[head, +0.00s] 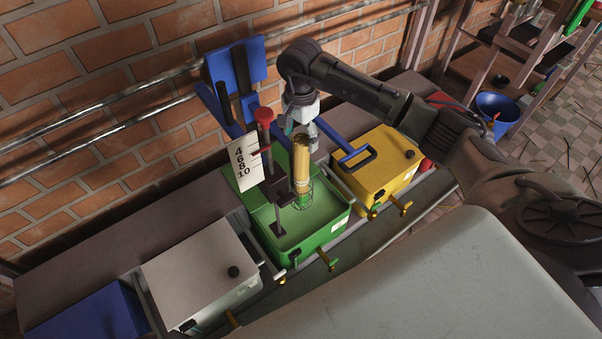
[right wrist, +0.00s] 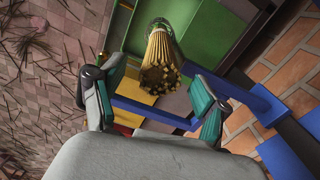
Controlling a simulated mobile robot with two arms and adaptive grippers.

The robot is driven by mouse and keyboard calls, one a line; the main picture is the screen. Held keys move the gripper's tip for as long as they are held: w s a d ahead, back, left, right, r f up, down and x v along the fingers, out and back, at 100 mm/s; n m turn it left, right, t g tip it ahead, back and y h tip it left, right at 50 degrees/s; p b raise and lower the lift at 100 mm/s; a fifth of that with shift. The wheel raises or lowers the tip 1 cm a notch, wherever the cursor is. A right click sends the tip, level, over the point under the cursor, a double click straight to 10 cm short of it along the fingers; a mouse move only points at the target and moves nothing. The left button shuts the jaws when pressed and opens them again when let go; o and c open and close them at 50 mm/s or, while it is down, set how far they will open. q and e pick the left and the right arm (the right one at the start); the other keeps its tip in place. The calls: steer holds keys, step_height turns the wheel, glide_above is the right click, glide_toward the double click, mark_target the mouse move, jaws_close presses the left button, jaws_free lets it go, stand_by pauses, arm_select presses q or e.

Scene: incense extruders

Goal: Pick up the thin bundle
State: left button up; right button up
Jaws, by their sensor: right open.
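The thin bundle (head: 301,166) is a tan bunch of sticks standing upright in a wire ring holder in the open green box (head: 325,226). In the right wrist view the bundle (right wrist: 160,68) shows end-on, with its stick ends towards the camera. My right gripper (head: 303,138) is above and just behind the top of the bundle. In the right wrist view its teal-padded fingers (right wrist: 158,108) are spread wide, with the bundle beyond and between them. It is open and empty. My left gripper is not in view.
A red-topped post (head: 265,115) and a number card (head: 242,165) stand close left of the bundle. A yellow box (head: 378,166) with a blue handle is to the right. A white box (head: 200,270) and a blue box (head: 88,315) are at left. A brick wall is behind.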

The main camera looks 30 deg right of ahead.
step_height(320, 180, down, 5)
steer(key=shift+w+d+f+b, duration=0.1)
steer(key=shift+w+d+b, duration=0.05)
steer(key=shift+b, duration=0.25)
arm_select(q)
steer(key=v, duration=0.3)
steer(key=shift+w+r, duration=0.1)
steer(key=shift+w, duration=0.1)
arm_select(e)
steer(key=shift+c, duration=0.4)
jaws_close()
